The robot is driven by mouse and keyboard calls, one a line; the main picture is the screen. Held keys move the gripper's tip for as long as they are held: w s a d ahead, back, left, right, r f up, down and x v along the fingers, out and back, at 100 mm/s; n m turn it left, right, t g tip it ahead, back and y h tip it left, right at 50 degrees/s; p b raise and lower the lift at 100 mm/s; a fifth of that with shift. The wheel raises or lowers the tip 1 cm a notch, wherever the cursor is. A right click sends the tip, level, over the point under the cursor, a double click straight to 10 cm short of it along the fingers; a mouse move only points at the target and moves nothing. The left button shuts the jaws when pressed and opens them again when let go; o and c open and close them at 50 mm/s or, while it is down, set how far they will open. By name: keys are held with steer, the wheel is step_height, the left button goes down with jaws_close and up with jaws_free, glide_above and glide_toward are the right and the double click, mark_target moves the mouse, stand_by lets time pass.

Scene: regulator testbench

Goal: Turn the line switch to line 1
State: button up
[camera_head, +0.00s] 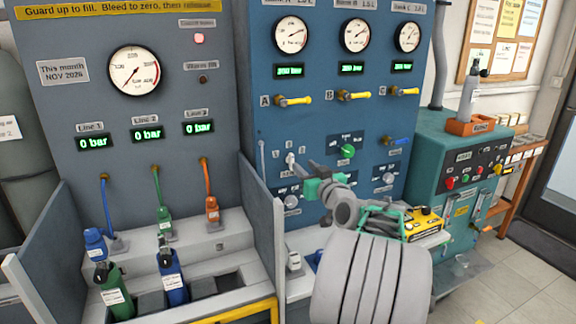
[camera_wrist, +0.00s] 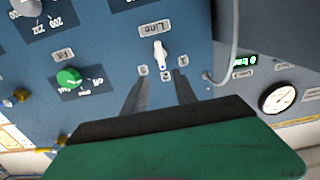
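The line switch is a small white lever knob (camera_wrist: 160,54) on the blue panel, seen upside down in the wrist view. Its plate reads "Line", with tags 1, 2 and 3 around it. The lever appears to point at the middle tag, 2. In the head view the switch (camera_head: 290,159) is left of my gripper (camera_head: 309,172). In the wrist view the two dark fingers of my gripper (camera_wrist: 160,90) are spread apart, with nothing between them. Their tips are close to the tags; contact with the knob cannot be made out.
A green knob (camera_head: 347,151) labelled Fill is right of the switch. Yellow valve handles (camera_head: 293,100) are above. A grey side guard (camera_head: 262,225) stands left of my arm. Teal machine (camera_head: 462,160) is at right. A grey tube (camera_wrist: 228,45) runs beside the tags.

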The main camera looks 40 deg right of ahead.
mark_target(293, 157)
steer(key=x, duration=0.2)
steer(key=p+x, duration=0.1)
steer(key=x, duration=0.2)
steer(key=p+x, duration=0.1)
steer(key=x, duration=0.1)
steer(key=shift+w+a+r, duration=0.1)
steer(key=shift+w+a, duration=0.05)
steer(key=shift+w, duration=0.3)
steer(key=shift+s, duration=0.1)
steer(key=shift+c, duration=0.2)
jaws_close()
